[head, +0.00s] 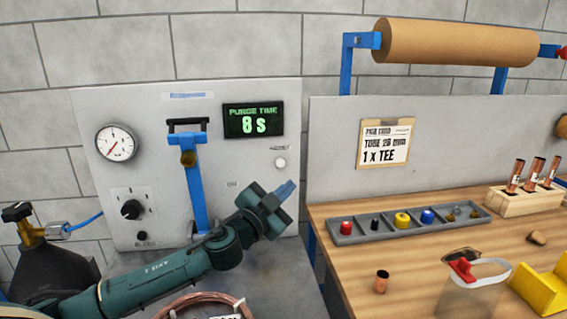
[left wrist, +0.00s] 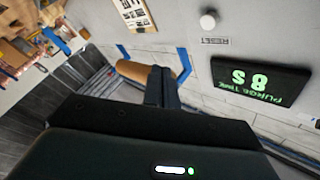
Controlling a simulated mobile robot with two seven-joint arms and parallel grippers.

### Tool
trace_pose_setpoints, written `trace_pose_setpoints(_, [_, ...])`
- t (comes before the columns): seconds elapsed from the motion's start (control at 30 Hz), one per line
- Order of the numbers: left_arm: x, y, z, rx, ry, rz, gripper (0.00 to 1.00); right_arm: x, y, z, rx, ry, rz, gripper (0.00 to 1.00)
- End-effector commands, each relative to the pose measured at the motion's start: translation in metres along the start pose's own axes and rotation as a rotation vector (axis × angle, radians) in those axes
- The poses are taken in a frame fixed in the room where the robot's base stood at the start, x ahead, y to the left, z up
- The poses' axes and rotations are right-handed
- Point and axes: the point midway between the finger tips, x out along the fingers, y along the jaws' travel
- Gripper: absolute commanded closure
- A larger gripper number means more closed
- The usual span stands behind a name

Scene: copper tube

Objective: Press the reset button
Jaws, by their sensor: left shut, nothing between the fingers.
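A small white round button (head: 280,163) sits on the grey panel (head: 240,160), below and right of the green-lit display (head: 252,120) that reads "PURGE TIME 8 s". The button also shows in the left wrist view (left wrist: 208,20) near the top edge, and the display shows there upside down (left wrist: 262,80). My left gripper (head: 290,184) is shut and empty, just below the button in the head view and apart from it in the left wrist view (left wrist: 162,74). My right gripper is not in view.
A blue lever (head: 195,185), gauge (head: 117,143) and black knob (head: 131,209) are on the panel left of my gripper. The wooden bench (head: 340,262) at right holds a parts tray (head: 375,238). A copper coil (head: 190,305) lies below my arm.

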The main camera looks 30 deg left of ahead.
Motion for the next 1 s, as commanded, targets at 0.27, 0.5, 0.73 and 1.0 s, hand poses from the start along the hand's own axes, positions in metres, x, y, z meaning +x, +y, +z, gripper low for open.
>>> trace_pose_setpoints(0.27, [0.004,-0.003,0.003,0.001,0.001,-0.001,1.00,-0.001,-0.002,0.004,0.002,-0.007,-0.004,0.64])
trace_pose_setpoints(0.5, [0.024,-0.017,0.018,0.003,-0.001,-0.003,1.00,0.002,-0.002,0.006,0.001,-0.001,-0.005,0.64])
trace_pose_setpoints(0.73, [0.046,-0.033,0.035,0.000,-0.001,-0.003,1.00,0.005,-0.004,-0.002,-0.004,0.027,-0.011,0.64])
trace_pose_setpoints(1.0, [0.060,-0.043,0.044,0.000,0.000,0.000,1.00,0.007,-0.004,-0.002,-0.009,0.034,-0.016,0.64])
